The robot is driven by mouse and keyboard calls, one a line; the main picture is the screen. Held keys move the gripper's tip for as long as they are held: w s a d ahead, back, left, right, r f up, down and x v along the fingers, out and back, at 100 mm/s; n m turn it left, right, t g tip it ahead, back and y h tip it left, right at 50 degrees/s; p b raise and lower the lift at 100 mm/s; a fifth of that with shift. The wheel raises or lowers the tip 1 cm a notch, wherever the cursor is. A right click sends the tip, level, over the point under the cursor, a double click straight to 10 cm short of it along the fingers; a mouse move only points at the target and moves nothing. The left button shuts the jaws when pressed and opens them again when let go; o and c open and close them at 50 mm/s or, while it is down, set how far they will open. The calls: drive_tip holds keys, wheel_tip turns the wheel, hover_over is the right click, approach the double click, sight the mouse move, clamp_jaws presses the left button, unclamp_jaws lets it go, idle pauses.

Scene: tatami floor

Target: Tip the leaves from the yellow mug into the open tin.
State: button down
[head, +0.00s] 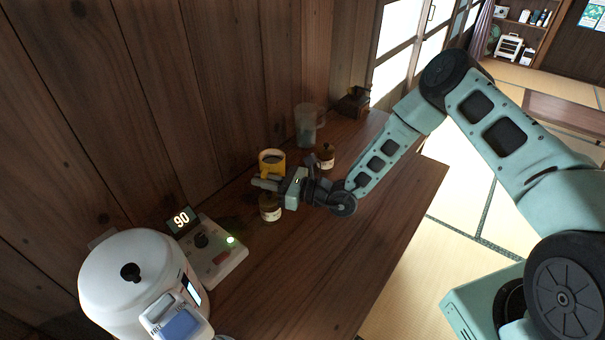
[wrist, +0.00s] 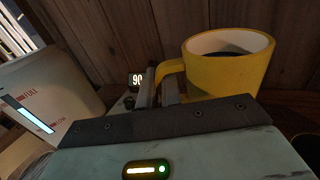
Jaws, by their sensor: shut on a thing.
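The yellow mug (head: 272,158) is near the wall on the wooden counter side and looks roughly upright. In the wrist view the mug (wrist: 228,75) has dark contents, and its handle is at my fingers. My gripper (head: 264,184) is shut on the mug's handle. One labelled tin (head: 270,212) stands on the counter just in front of and below my gripper, its top partly hidden. Another labelled tin (head: 325,160) stands to the right, beyond my wrist. I cannot tell which tin is open, nor whether the mug touches the counter.
A clear jug (head: 306,128) and a dark grinder-like object (head: 353,103) stand farther back by the wall. A control unit (head: 215,252) with a display reading 90 and a white appliance (head: 130,275) are at the left front. The counter (head: 330,240) is clear toward its front right edge.

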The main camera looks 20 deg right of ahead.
sight(283, 171)
drive_tip(key=shift+w+d+f+m+t+y+b, duration=0.1)
drive_tip(key=shift+w+d+m+t+y+b, duration=0.15)
drive_tip(key=shift+d+m+b, duration=0.35)
drive_tip(key=shift+w+d+m+t+y+b, duration=0.2)
drive_tip(key=shift+d+m+t+y+b, duration=0.1)
drive_tip(key=shift+m+b, duration=0.55)
drive_tip(key=d+m+b, duration=0.1)
drive_tip(key=w+m+t+b, duration=0.1)
drive_tip(key=b, duration=0.1)
drive_tip(key=shift+d+y, duration=0.25)
drive_tip(key=shift+d, duration=0.15)
drive_tip(key=d+f+m+b, duration=0.1)
drive_tip(key=w+d+f+m+t+b, duration=0.1)
drive_tip(key=b, duration=0.1)
drive_tip(key=shift+m, duration=0.25)
drive_tip(key=shift+w+d+r+m+t+b, duration=0.1)
drive_tip(key=shift+d+r+m+t+b, duration=0.05)
drive_tip(key=shift+m+t+b, duration=0.25)
drive_tip(key=shift+w+d+r+m+t+b, duration=0.15)
drive_tip(key=shift+m+t, duration=0.1)
drive_tip(key=shift+m, duration=0.25)
drive_tip(key=shift+w+d+f+m+t+b, duration=0.15)
drive_tip(key=shift+m+t+b, duration=0.25)
drive_tip(key=shift+m, duration=0.25)
drive_tip(key=shift+s+d+f+m+t+b, duration=0.15)
drive_tip(key=shift+m+t+b, duration=0.25)
drive_tip(key=shift+m, duration=0.25)
